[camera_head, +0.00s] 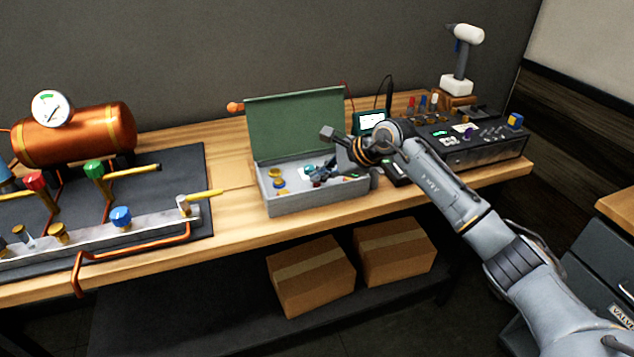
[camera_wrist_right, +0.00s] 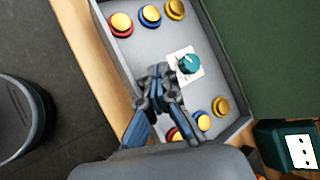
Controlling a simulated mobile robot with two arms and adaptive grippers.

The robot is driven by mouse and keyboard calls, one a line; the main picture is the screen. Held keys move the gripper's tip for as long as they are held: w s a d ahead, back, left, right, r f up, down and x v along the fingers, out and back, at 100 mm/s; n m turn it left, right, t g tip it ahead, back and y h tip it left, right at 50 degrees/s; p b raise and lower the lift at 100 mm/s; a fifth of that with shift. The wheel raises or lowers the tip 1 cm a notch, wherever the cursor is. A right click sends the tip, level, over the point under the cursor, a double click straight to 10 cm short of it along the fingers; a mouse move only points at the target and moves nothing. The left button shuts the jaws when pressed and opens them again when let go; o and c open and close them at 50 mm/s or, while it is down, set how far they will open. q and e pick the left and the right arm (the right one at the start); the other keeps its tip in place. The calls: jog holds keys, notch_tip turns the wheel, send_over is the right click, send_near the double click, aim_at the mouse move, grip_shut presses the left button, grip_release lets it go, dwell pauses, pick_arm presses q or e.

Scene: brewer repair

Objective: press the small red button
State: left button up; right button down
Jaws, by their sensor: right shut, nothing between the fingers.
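A grey box with a raised green lid (camera_head: 297,123) stands open on the bench. In the right wrist view its panel carries two rows of gold-capped buttons with red, blue and yellow collars. One red-collared button (camera_wrist_right: 121,25) is in the upper row and looks larger. The other red-collared button (camera_wrist_right: 174,134) looks smaller and is partly hidden behind my gripper. A teal knob (camera_wrist_right: 190,64) on a white plate sits between the rows. My right gripper (camera_wrist_right: 160,72) is shut and empty over the panel, beside the knob; it also shows in the head view (camera_head: 314,176). My left gripper is out of view.
Left of the box is a copper tank (camera_head: 75,135) with a gauge and a valve manifold on a dark mat (camera_head: 190,165). A dark control console (camera_head: 480,150) stands to the right. A small meter (camera_head: 371,122) is behind my right wrist. Cardboard boxes (camera_head: 310,275) lie below.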

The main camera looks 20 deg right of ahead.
aim_at(320, 184)
jog(key=shift+r, duration=0.7)
jog(key=shift+r+p, duration=0.15)
jog(key=shift+p, duration=0.2)
jog(key=shift+r+p, duration=1.15)
jog(key=shift+r, duration=1.25)
